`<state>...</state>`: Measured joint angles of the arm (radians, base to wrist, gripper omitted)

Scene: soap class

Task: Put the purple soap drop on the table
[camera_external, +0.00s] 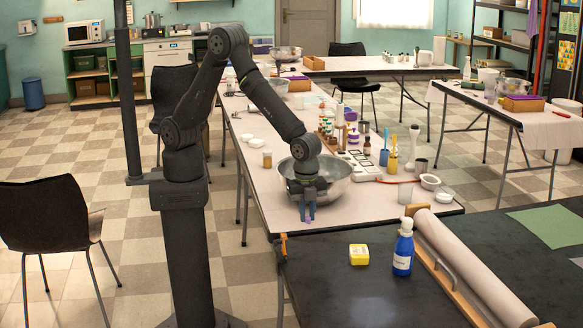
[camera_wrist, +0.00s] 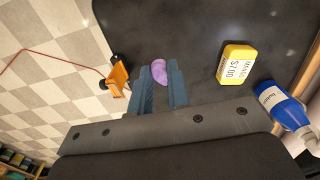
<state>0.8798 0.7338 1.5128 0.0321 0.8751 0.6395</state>
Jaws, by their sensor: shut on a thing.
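The purple soap drop (camera_wrist: 159,72) sits between the two blue-grey fingers of my gripper (camera_wrist: 160,84) in the wrist view. The fingers are shut on it, and its rounded end sticks out past them. In the external view my gripper (camera_external: 308,213) points down, near the front edge of the long white-topped table (camera_external: 262,180) and just in front of a large metal bowl (camera_external: 340,193). Only a small purple bit of the soap (camera_external: 308,221) shows there at the fingertips. How high it is above the surface is hard to tell.
A black table (camera_external: 330,280) stands in front, with a yellow block (camera_external: 359,254), a blue bottle (camera_external: 403,247) and a paper roll (camera_external: 470,262). An orange clamp (camera_wrist: 118,76) grips its edge. Bottles, brushes and small dishes crowd the white table's right side. The black table's left part is clear.

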